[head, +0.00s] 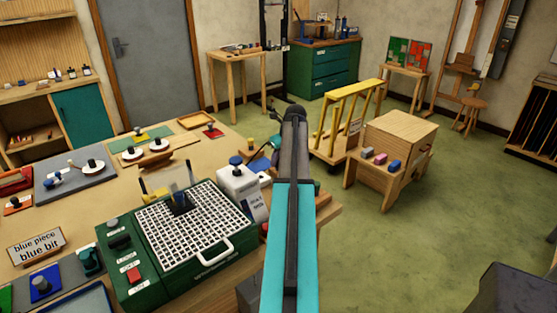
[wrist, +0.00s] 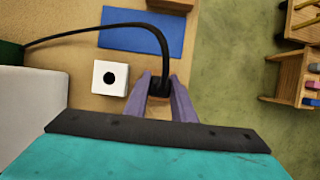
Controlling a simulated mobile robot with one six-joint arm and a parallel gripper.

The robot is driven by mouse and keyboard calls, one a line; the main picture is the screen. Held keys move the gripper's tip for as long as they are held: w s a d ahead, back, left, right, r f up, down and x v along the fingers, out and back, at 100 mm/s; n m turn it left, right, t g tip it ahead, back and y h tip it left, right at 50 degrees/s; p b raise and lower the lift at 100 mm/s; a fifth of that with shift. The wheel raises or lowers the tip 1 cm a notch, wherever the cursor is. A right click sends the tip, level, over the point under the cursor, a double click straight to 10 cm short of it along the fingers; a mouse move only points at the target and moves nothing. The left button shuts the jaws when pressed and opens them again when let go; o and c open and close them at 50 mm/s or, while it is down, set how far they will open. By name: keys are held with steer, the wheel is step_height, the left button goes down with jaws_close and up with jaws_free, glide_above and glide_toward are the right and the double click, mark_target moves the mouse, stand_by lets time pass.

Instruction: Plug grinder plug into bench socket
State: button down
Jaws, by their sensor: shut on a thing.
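My gripper (wrist: 161,88) is shut on the grinder plug (wrist: 158,86), a small black piece between its two purple-grey fingers. A black cable (wrist: 95,27) arcs up from the plug and runs left to a green edge. The bench socket (wrist: 110,78) is a white square block with a round dark hole, just left of the fingers in the wrist view. The plug is apart from it. The green grinder (head: 120,262) with a white grid top stands on the bench in the head view. My arm hides my fingers, and I cannot make out the plug or socket there.
A blue mat (wrist: 140,35) lies beyond the socket on the bench (head: 60,215). A white bottle (head: 240,190) stands beside the grinder. The bench edge and green floor (head: 420,240) lie to the right, with a wooden cabinet (head: 400,140) and a yellow rack (head: 340,110).

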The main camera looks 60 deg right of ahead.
steer(key=shift+r+p, duration=0.45)
steer(key=shift+r, duration=0.1)
stand_by(0.9)
steer(key=shift+r+p, duration=0.3)
steer(key=shift+r, duration=0.05)
steer(key=shift+r, duration=0.15)
steer(key=c, duration=2.2)
jaws_free()
steer(key=c, duration=0.3)
